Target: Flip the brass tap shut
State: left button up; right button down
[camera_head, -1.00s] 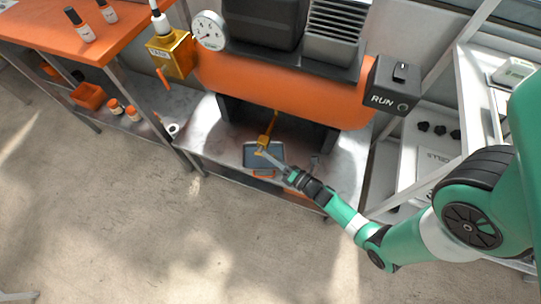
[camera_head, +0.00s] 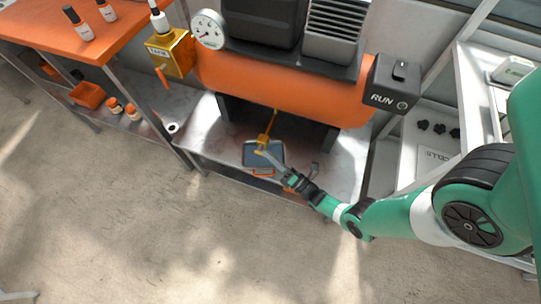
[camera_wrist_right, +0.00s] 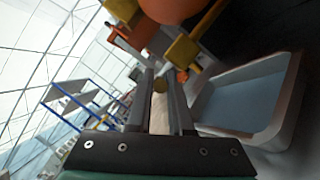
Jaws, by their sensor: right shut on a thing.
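The brass tap (camera_head: 263,139) hangs under the orange tank on a thin brass pipe, above a shallow blue-grey tray. My right gripper (camera_head: 264,153) reaches in from the lower right, with its fingertips at the tap's lower end. In the right wrist view my right gripper (camera_wrist_right: 160,88) is shut on a narrow part with a rounded brass end, seemingly the tap's lever. Yellow metal (camera_wrist_right: 182,52) shows just beyond the fingertips. The fingers partly hide the lever, so its exact angle cannot be told. My left gripper is not in view.
The orange tank (camera_head: 290,88) spans above the tap, with dark legs on both sides. The tray (camera_head: 277,147) sits close below; its pale rim (camera_wrist_right: 290,110) is near my right fingers. A black RUN switch box (camera_head: 392,85) stands right. An orange bench (camera_head: 130,35) is left.

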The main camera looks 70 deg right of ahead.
jog(key=shift+f, duration=0.1)
jog(key=c, duration=0.8)
grip_release()
jog(key=shift+c, duration=0.2)
jog(key=v, duration=1.1)
jog(key=shift+s, duration=0.35)
